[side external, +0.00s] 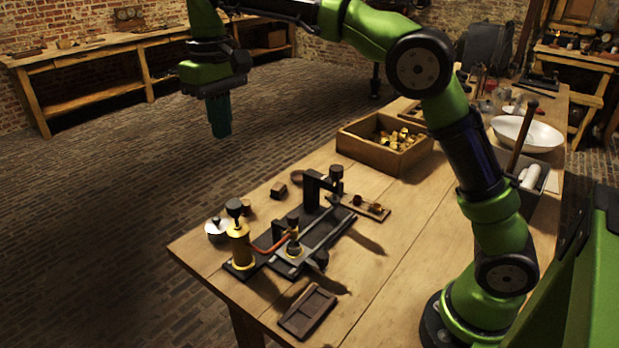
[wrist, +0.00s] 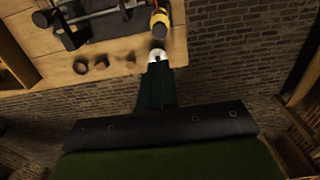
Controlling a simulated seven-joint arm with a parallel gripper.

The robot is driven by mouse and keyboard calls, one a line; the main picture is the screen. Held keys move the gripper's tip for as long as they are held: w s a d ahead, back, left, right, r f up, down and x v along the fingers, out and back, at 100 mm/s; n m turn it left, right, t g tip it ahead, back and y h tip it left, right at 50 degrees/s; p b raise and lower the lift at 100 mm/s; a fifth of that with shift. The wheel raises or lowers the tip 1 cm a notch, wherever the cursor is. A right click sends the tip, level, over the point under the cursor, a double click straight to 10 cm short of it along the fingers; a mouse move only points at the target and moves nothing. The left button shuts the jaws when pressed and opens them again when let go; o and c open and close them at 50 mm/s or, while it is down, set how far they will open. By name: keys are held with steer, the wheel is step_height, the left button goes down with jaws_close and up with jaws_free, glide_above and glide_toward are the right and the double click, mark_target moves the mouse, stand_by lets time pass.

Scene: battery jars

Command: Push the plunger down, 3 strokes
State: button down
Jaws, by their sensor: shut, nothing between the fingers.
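The plunger looks to be the upright brass cylinder (side external: 241,248) topped by a black round knob (side external: 235,207), near the left corner of the bench. The knob stands above the cylinder's top. In the wrist view the brass cylinder (wrist: 160,19) shows at the top, beyond my fingertips. My gripper (side external: 221,132) is shut and empty, pointing down, high above the bench and well apart from the plunger. In the wrist view its closed dark green fingers (wrist: 157,75) reach up toward a pale round thing (wrist: 157,55), perhaps the jar by the cylinder.
A glass jar with a pale lid (side external: 216,228) stands just left of the cylinder. A dark fixture with a lever and rails (side external: 310,225) lies right of it. A dark tray (side external: 308,311) is in front. A wooden box (side external: 355,150) of brass parts stands behind.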

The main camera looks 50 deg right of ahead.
mark_target(233, 203)
steer(key=shift+f, duration=0.15)
step_height(233, 203, down, 14)
steer(key=shift+r, duration=0.1)
stand_by(0.5)
steer(key=shift+f, duration=1.4)
step_height(233, 203, up, 15)
steer(key=shift+f, duration=0.2)
